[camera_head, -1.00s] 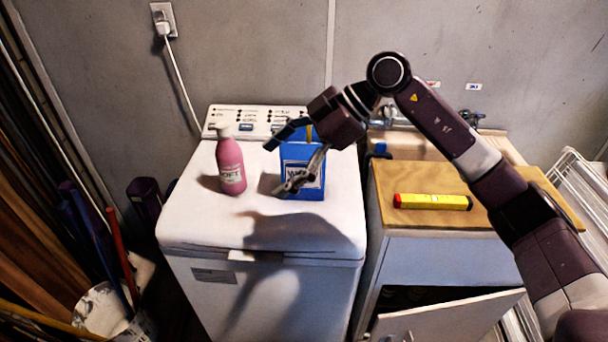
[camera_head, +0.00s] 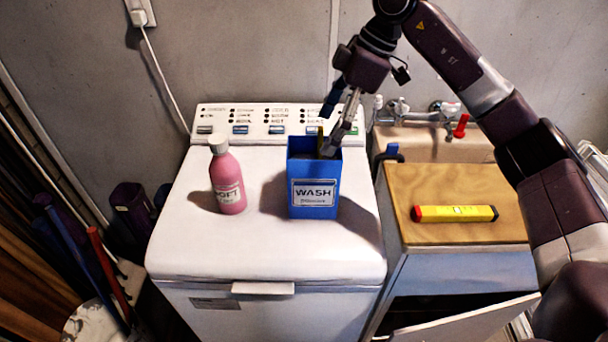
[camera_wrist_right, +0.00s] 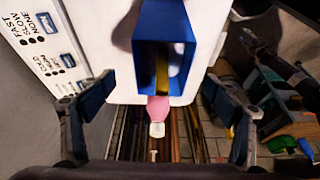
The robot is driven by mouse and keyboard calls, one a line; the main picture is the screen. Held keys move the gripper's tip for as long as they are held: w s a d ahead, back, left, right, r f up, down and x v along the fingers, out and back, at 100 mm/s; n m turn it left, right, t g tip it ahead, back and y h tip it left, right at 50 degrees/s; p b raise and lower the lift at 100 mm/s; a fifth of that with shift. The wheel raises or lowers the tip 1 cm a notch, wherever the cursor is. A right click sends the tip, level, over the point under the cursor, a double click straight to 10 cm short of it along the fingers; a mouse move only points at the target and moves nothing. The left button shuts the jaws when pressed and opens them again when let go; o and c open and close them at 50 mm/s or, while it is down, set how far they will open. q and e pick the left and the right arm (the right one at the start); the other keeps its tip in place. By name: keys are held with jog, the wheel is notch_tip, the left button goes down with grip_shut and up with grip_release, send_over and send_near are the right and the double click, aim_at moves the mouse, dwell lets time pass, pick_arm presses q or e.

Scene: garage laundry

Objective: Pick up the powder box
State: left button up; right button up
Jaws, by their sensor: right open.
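The powder box (camera_head: 315,172), blue and open-topped with a "WASH" label, stands upright on the white washing machine (camera_head: 180,240). A yellow strip (camera_wrist_right: 162,76) shows inside its opening in the right wrist view. My right gripper (camera_head: 332,128) is open, pointing down at the box's rear right top edge. In the right wrist view, its fingers (camera_wrist_right: 157,92) are spread wide and the box (camera_wrist_right: 148,20) lies ahead between their lines. One fingertip overlaps the box opening in the head view; I cannot tell whether it touches. My left gripper is not in view.
A pink bottle (camera_head: 227,180) stands left of the box, with a clear gap between. To the right, a yellow-and-red tool (camera_head: 455,213) lies on a wooden board (camera_head: 420,178) beside a sink with taps (camera_head: 400,108). The machine's front top is clear.

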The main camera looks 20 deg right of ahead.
aim_at(319, 148)
jog(key=shift+w+a+f, duration=0.3)
jog(key=shift+w+f, duration=0.15)
jog(key=shift+f, duration=0.25)
jog(key=f+p, duration=0.2)
jog(key=s+a+f, duration=0.1)
jog(key=shift+s+a+f+p, duration=0.1)
jog(key=shift+f+p, duration=0.05)
jog(key=shift+p, duration=0.25)
jog(key=shift+w+x, duration=0.25)
jog(key=shift+x, duration=0.9)
jog(key=shift+f, duration=0.2)
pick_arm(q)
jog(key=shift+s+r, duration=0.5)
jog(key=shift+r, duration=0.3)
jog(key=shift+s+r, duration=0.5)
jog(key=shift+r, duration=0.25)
pick_arm(e)
jog(key=shift+f, duration=0.2)
jog(key=shift+c, duration=0.7)
